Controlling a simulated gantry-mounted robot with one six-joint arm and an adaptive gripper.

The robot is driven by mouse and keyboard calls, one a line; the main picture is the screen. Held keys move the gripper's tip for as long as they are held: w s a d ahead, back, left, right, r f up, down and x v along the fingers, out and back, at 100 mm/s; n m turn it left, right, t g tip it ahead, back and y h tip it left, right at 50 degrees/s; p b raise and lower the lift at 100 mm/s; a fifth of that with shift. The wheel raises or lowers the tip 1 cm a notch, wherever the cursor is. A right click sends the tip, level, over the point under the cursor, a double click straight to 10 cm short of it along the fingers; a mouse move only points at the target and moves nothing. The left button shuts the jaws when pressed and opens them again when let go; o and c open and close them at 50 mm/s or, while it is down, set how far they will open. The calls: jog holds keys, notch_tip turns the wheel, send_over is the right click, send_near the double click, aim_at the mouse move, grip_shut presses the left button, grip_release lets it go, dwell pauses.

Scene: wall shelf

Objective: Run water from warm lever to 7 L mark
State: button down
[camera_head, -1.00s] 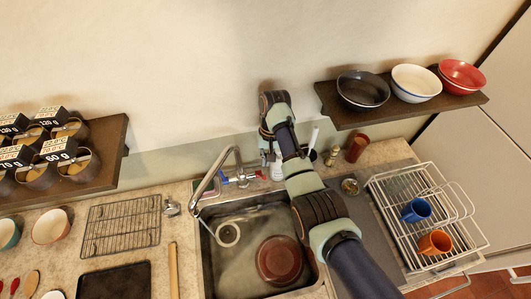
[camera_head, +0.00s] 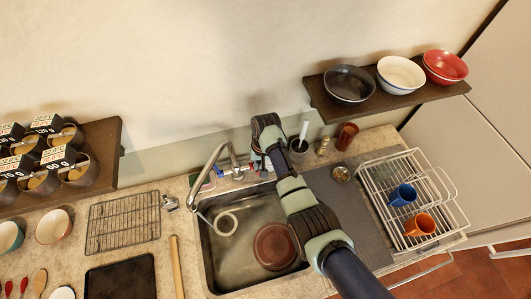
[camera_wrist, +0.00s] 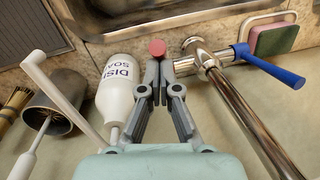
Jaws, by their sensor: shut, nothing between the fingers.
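The chrome tap (camera_head: 212,165) stands behind the steel sink (camera_head: 207,262), its spout curving over the basin. In the wrist view, the blue lever (camera_wrist: 270,66) sticks out right of the spout (camera_wrist: 238,102). A red round lever end (camera_wrist: 157,48) shows just beyond my fingertips; I cannot tell whether they touch it. My gripper (camera_wrist: 157,78) is shut and empty, between the soap bottle (camera_wrist: 117,82) and the tap. In the head view, my gripper (camera_head: 259,164) is low behind the sink, partly hidden by my arm. No litre mark is readable, and water flow is unclear.
A sponge (camera_wrist: 275,38) lies behind the blue lever. A grey cup with a brush (camera_wrist: 55,108) stands left of the soap. A dish rack (camera_head: 365,190) stands right; a bowl shelf (camera_head: 322,103) hangs above.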

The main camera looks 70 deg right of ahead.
jog(key=shift+s+a+f+t+h+p, duration=0.25)
jog(key=shift+s+a+p, duration=0.2)
jog(key=shift+p, duration=0.15)
jog(key=shift+s+a+f+t+h+p, duration=0.2)
jog(key=shift+s+a+h+p, duration=0.15)
jog(key=shift+p, duration=0.2)
jog(key=shift+a+f, duration=0.15)
jog(key=shift+f, duration=0.1)
notch_tip(320, 180, up, 10)
jog(key=s+p, duration=0.2)
jog(key=p, duration=0.6)
jog(key=shift+s+a+f, duration=0.2)
jog(key=shift+a, duration=0.25)
dwell(4.9)
